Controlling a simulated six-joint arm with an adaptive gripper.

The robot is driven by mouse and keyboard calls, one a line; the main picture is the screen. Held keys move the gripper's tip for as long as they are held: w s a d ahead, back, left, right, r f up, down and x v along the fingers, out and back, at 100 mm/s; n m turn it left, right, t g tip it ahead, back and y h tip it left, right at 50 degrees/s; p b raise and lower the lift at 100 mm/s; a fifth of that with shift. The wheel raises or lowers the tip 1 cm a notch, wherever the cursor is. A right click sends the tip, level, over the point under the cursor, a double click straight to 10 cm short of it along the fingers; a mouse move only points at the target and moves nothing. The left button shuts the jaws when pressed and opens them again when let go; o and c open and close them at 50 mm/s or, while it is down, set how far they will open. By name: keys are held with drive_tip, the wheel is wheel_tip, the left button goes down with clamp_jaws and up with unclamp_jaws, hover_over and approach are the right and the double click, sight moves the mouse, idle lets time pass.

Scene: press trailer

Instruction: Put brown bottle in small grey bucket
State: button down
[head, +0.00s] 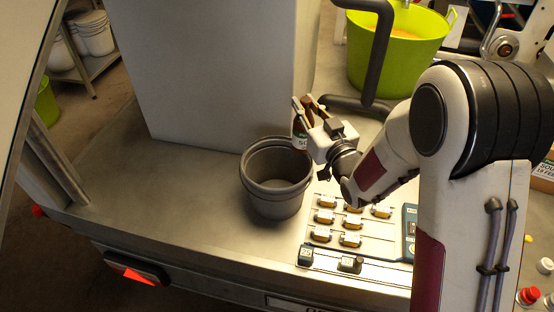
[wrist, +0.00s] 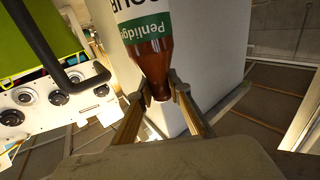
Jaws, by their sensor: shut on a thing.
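The brown bottle (wrist: 150,62) has a white and green label and shows neck-down in the wrist view. My gripper (wrist: 160,92) is shut on its neck. In the head view my gripper (head: 308,104) holds the bottle (head: 300,132) just behind and to the right of the bucket's rim, with the bottle partly hidden by the gripper. The small grey bucket (head: 262,192) stands upright on the metal surface. Its visible inside looks empty. The bucket is not seen in the wrist view.
A panel with several small switch-like blocks (head: 351,222) lies right of the bucket. A large grey box (head: 215,70) rises behind it. A lime green tub (head: 395,60) stands at the back right. The metal surface (head: 150,190) left of the bucket is clear.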

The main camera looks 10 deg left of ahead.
drive_tip(key=shift+s+a, duration=0.5)
drive_tip(key=shift+s, duration=0.35)
drive_tip(key=shift+s+d+f, duration=0.25)
drive_tip(key=shift+s+f, duration=0.25)
drive_tip(key=shift+s, duration=0.05)
drive_tip(key=shift+f, duration=0.1)
hover_over(299, 148)
drive_tip(key=shift+f, duration=2.85)
drive_tip(key=shift+f, duration=2.7)
